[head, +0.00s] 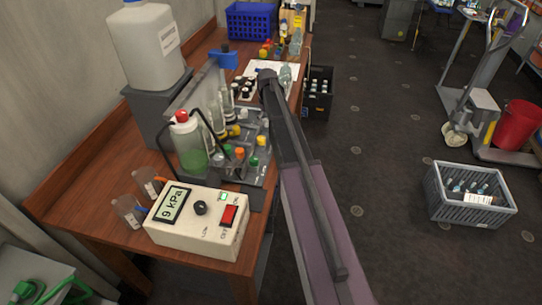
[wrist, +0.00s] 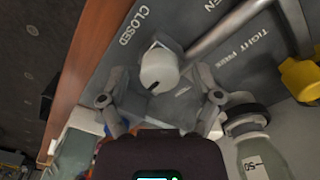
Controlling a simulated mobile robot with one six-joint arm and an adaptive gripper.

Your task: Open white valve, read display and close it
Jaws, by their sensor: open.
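In the wrist view a white valve knob (wrist: 158,69) sits on a grey panel (wrist: 120,62) with the words CLOSED, part of a word ending in EN, and TIGHT PRE. My gripper (wrist: 162,75) is open, with one finger on each side of the knob. I cannot tell whether the fingers touch it. In the head view a display (head: 174,205) on a white box (head: 200,228) reads 9 kPa. The box also has a black dial and a red switch. My gripper and the white valve cannot be made out in the head view.
A grey pipe (wrist: 228,32) and a yellow knob (wrist: 300,76) are right of the valve. A graduated bottle (wrist: 256,158) is below right. On the bench stand a green-liquid bottle (head: 188,143) and a large white canister (head: 146,48). Crates stand on the floor.

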